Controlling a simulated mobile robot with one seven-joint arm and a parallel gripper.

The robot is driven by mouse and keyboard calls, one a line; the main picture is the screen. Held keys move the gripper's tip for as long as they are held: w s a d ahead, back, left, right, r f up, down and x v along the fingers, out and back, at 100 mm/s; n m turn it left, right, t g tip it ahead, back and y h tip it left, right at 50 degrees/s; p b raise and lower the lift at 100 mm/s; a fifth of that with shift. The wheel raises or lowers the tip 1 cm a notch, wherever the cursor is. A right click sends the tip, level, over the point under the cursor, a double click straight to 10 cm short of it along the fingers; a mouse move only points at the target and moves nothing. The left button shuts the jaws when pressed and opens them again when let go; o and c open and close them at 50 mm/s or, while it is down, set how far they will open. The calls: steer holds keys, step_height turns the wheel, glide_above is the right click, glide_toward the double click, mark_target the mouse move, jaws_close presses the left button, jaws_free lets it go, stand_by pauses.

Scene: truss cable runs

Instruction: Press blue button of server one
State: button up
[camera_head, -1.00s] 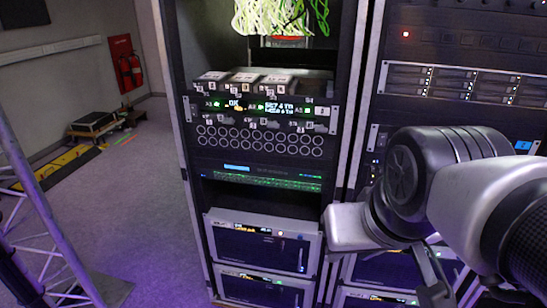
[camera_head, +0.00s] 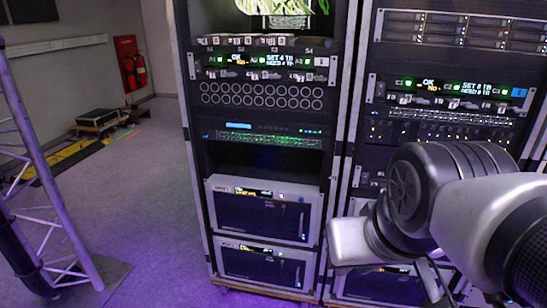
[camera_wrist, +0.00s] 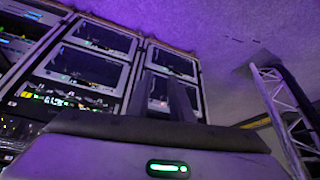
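Two rack units with lit readouts, small white keys and number labels are in the head view: one in the left rack (camera_head: 265,62) and one in the right rack (camera_head: 450,92). A small blue square (camera_head: 520,93) shows at the right end of the right unit. I cannot read which unit is server one. My gripper shows in the wrist view as two dark fingers (camera_wrist: 162,97), with a narrow gap and nothing held. It points toward the lower rack units, apart from them. In the head view my arm hides it.
Silver-fronted boxes (camera_head: 262,210) fill the lower left rack, under a strip with green lights and a blue bar (camera_head: 263,126). A truss (camera_head: 45,170) stands at the left. The floor (camera_head: 150,200) between truss and racks is clear.

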jaws_close()
stand_by(1.4)
